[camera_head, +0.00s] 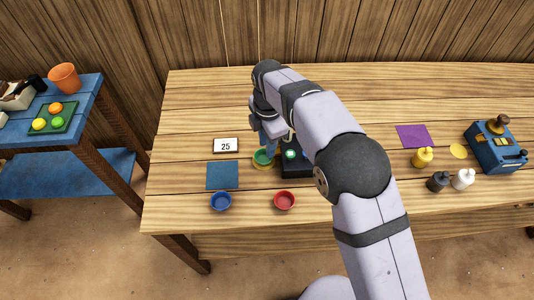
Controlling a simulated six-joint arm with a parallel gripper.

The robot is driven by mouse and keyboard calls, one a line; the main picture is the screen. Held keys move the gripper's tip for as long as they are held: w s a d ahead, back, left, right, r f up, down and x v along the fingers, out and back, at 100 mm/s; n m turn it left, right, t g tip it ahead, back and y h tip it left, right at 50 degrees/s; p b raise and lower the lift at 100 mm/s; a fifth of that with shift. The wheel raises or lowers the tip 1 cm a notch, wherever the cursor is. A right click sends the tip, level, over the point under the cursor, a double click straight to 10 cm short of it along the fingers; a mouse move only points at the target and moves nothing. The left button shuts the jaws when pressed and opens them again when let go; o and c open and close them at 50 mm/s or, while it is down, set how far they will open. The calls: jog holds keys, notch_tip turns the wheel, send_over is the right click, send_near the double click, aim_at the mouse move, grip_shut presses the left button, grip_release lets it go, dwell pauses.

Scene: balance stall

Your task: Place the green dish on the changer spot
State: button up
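The green dish (263,158) is small and round. It sits at the left side of a black device (296,168), with a yellow rim or disc (262,167) showing around its lower edge. My gripper (270,143) points down right over the dish, at its back edge. The fingertips are too small and partly covered to tell whether they touch or hold it. No spot is labelled as the changer spot. A flat yellow round spot (458,151) lies at the right, beside a blue machine (496,147) with a brown knob.
A blue dish (220,201) and a red dish (284,201) stand at the front edge. A blue square (222,176) and a "25" sign (226,146) are at left.

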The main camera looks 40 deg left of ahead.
jog(key=shift+r, duration=1.9)
jog(key=w+d+r+m, duration=0.1)
jog(key=w+d+m, duration=0.3)
jog(key=d, duration=0.5)
jog(key=w+d+m, duration=0.2)
jog(key=d+m, duration=0.5)
jog(key=d, duration=0.3)
jog(key=w+d+r+m, duration=0.1)
jog(key=w+d+m, duration=0.3)
jog(key=d, duration=0.5)
jog(key=s+d+f+m, duration=0.1)
jog(key=s+d+m, duration=0.6)
jog(key=d, duration=0.3)
jog(key=s+d+f+m, duration=0.2)
jog(key=s+d+m, duration=0.5)
jog(key=d+m, duration=0.2)
jog(key=shift+s+d+f+m, duration=0.3)
jog(key=shift+s+d, duration=0.1)
jog(key=shift+d, duration=0.45)
